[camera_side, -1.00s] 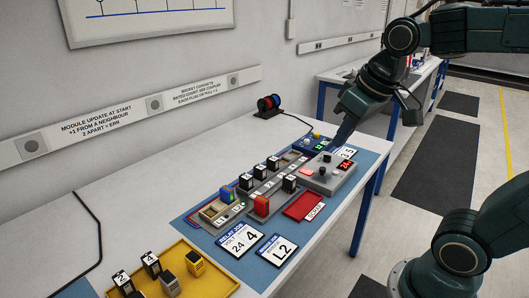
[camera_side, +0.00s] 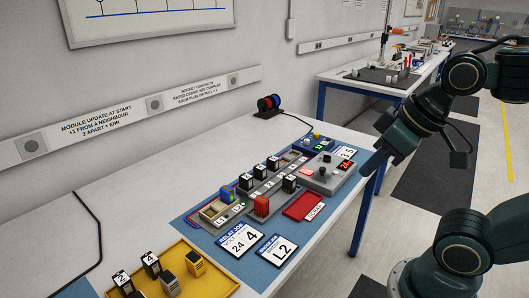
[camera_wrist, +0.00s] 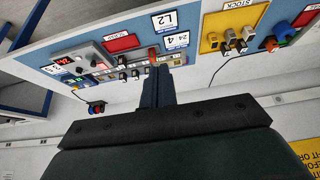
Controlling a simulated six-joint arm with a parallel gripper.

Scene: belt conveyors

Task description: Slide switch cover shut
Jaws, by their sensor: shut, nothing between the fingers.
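A grey control box (camera_side: 325,173) with a red numeric display (camera_side: 345,165) and dark knobs sits at the far end of the blue mat. The box also shows upside down in the wrist view (camera_wrist: 90,60). My gripper (camera_side: 370,168) is shut and empty, to the right of the box and apart from it. Its shut fingers also show in the wrist view (camera_wrist: 162,72).
A rack (camera_side: 262,190) with several black numbered modules stands beside the box. A red scrap tray (camera_side: 304,207), white job cards (camera_side: 277,249) and a yellow stock tray (camera_side: 213,281) lie nearer. The aisle at right is open.

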